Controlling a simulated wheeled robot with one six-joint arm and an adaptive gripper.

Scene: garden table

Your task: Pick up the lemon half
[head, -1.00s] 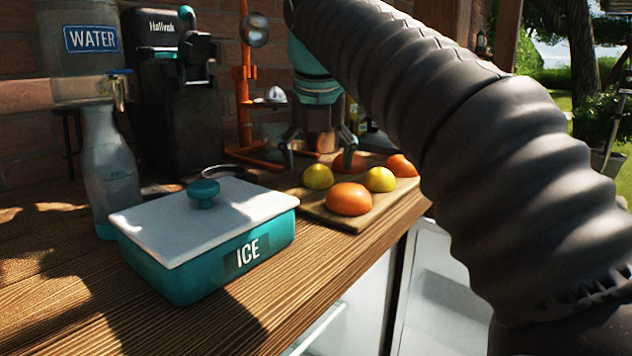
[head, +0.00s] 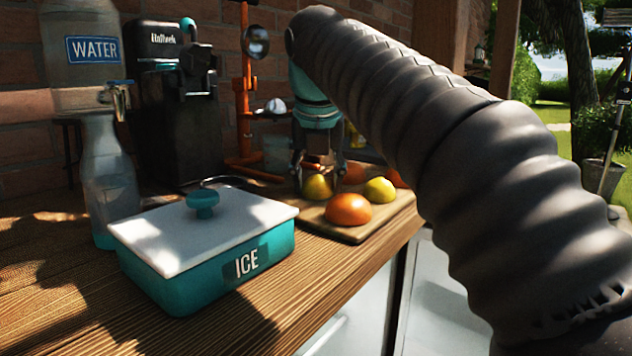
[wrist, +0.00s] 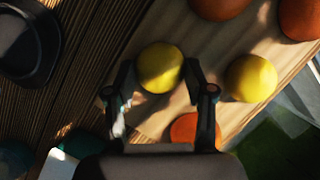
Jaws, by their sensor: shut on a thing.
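Two yellow lemon halves lie on the wooden cutting board (head: 353,234). The left lemon half (head: 317,187) is between the fingers of my gripper (head: 320,178), which is shut on it from above. In the wrist view this lemon half (wrist: 160,67) sits between the two fingertips (wrist: 158,78), at the board's edge. It appears still at board level. The other lemon half (head: 380,190) lies to the right on the board, apart from my gripper; it also shows in the wrist view (wrist: 250,78).
An orange half (head: 348,209) lies in front of the held lemon half, with more orange pieces (wrist: 218,5) behind. A teal ICE box (head: 205,250) stands at the front left. An orange press (head: 246,100) stands behind.

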